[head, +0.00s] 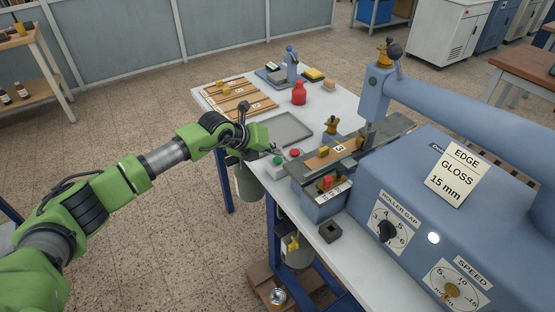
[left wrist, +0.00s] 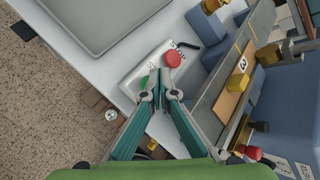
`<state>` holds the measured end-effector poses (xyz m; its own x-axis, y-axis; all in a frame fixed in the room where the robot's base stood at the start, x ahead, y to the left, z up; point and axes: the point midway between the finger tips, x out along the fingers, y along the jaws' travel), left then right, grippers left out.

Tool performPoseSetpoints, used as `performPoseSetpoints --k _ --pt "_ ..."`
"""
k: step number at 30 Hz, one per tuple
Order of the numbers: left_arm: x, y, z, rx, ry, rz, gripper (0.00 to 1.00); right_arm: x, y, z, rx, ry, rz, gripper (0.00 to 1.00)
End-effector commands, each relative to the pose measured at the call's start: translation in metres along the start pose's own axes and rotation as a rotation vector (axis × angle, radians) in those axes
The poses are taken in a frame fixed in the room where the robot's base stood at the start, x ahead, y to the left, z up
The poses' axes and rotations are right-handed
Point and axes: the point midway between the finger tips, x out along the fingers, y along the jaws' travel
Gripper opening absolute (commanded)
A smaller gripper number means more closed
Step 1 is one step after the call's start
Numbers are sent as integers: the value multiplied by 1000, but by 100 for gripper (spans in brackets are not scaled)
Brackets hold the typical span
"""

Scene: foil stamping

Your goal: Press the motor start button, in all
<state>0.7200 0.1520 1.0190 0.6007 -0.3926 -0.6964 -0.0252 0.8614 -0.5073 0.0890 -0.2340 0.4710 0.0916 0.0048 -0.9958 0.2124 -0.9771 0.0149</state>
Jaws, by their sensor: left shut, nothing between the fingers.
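The white button box (left wrist: 139,75) lies at the table edge, with a red button (head: 294,152) and a green button (head: 277,160). In the left wrist view the red button (left wrist: 173,59) is plain beyond my fingertips, and the green button (left wrist: 144,82) is partly hidden behind one finger. My left gripper (head: 268,146) is shut and empty beside the box. In the left wrist view its fingertips (left wrist: 163,76) appear close to both buttons; I cannot tell whether they touch either one. My right gripper is not in view.
The blue stamping machine (head: 404,164) fills the right side, with a wooden strip (head: 325,157) on its bed. A grey tray (head: 289,129) lies behind the box. A red bottle (head: 299,94) and a strip rack (head: 238,98) stand farther back.

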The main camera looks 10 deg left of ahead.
Motion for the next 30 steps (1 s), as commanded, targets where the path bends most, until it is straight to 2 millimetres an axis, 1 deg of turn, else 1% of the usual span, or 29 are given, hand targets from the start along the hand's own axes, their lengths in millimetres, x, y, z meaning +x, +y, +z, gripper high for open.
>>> performPoseSetpoints --k 5,16,30 --pt "6 4 -4 0 1 0 0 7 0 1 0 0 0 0" --pt "5 4 -4 0 1 0 0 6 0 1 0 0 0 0" --pt "9 6 -7 0 1 0 0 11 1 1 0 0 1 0"
